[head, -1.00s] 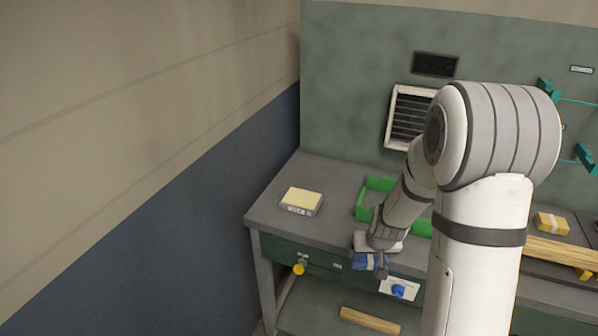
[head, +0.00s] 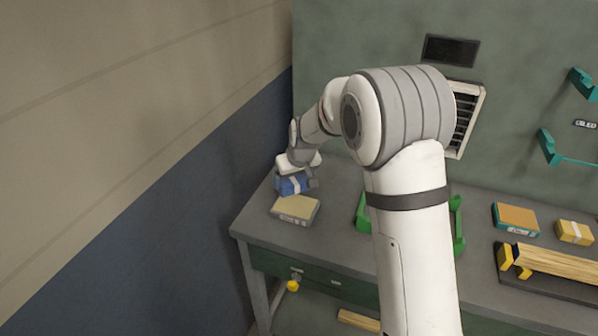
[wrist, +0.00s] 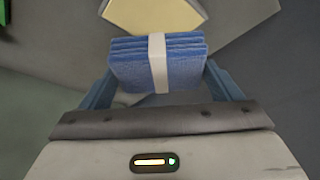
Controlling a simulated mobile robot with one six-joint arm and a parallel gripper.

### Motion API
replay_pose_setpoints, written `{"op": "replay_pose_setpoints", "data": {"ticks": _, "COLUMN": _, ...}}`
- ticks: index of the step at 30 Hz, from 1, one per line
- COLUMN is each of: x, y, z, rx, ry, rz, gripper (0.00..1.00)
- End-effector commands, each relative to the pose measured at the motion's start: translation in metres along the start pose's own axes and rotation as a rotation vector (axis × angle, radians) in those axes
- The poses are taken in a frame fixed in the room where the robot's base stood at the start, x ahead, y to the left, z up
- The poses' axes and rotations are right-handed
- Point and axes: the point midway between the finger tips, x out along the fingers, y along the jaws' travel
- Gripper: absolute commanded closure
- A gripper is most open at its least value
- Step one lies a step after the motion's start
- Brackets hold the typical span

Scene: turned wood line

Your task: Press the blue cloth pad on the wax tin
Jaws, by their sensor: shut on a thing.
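The blue cloth pad (head: 292,184), a folded stack with a white band, is held in my gripper (head: 298,181). In the wrist view my gripper (wrist: 159,76) is shut on the sides of the pad (wrist: 130,68). The wax tin (head: 296,209), a low square box with a pale yellow top and grey sides, lies on the left end of the bench. In the head view the pad shows just above and behind it. In the wrist view the tin (wrist: 153,15) shows beyond the pad, partly cut off. I cannot tell the pad's height above the bench.
A green tray (head: 458,234) stands right of the tin, partly hidden by my arm. Further right are an orange-topped box (head: 516,219), a yellow block (head: 574,232) and wooden strips (head: 560,266). The wall (head: 200,170) is close on the left. Bench around the tin is clear.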

Motion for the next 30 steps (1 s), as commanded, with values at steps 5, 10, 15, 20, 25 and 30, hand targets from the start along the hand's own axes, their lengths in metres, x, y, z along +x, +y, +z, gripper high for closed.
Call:
{"op": "replay_pose_setpoints", "data": {"ticks": 5, "x": 0.010, "y": 0.008, "z": 0.006, "rx": 0.014, "ry": -0.001, "rz": 0.005, "gripper": 0.34}}
{"op": "replay_pose_setpoints", "data": {"ticks": 10, "x": 0.026, "y": 0.014, "z": 0.014, "rx": 0.023, "ry": -0.002, "rz": 0.008, "gripper": 0.34}}
{"op": "replay_pose_setpoints", "data": {"ticks": 15, "x": 0.042, "y": 0.017, "z": 0.021, "rx": 0.027, "ry": -0.001, "rz": 0.010, "gripper": 0.34}}
{"op": "replay_pose_setpoints", "data": {"ticks": 20, "x": 0.052, "y": 0.018, "z": 0.025, "rx": 0.028, "ry": 0.000, "rz": 0.011, "gripper": 0.34}}
{"op": "replay_pose_setpoints", "data": {"ticks": 25, "x": 0.053, "y": 0.018, "z": 0.025, "rx": 0.028, "ry": 0.000, "rz": 0.011, "gripper": 0.34}}
{"op": "replay_pose_setpoints", "data": {"ticks": 30, "x": 0.053, "y": 0.019, "z": 0.025, "rx": 0.029, "ry": 0.000, "rz": 0.012, "gripper": 0.34}}
